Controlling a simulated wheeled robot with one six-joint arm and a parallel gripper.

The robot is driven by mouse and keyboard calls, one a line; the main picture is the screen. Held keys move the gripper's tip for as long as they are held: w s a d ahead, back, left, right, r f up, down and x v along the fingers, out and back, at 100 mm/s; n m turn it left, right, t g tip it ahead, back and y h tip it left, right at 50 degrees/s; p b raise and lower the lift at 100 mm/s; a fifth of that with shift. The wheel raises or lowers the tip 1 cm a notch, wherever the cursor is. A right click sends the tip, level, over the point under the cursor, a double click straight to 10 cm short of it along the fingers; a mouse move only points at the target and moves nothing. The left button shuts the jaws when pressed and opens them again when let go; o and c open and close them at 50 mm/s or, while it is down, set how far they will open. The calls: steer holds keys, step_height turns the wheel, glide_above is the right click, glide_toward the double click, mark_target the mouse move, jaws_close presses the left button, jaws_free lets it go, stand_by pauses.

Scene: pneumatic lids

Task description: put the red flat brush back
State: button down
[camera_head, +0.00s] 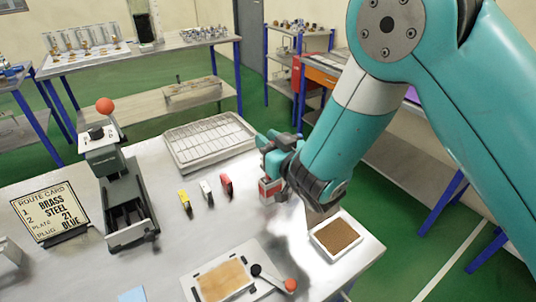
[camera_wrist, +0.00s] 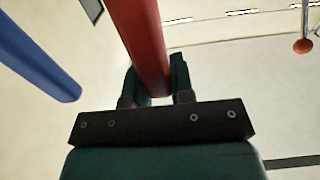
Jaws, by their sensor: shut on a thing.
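My gripper (camera_wrist: 154,88) is shut on a long red handle (camera_wrist: 143,40), taken to be the red flat brush. The handle runs up out of the wrist view, so its far end is hidden there. In the head view my gripper (camera_head: 270,165) is over the right part of the pale table, and a red piece (camera_head: 268,188) shows just below its fingers. The bristles cannot be made out clearly. A blue rounded bar (camera_wrist: 45,65) shows left of the red handle in the wrist view, apart from it.
A white tray with brown fill (camera_head: 318,238) stands at the right table edge, near my gripper. A gridded tray (camera_head: 168,150), small yellow (camera_head: 185,200), white (camera_head: 206,190) and red (camera_head: 226,184) pieces, a lever press (camera_head: 125,215) and a route card (camera_head: 50,212) share the table.

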steer(key=shift+f, duration=0.55)
steer(key=c, duration=1)
jaws_free()
steer(key=shift+r, duration=0.1)
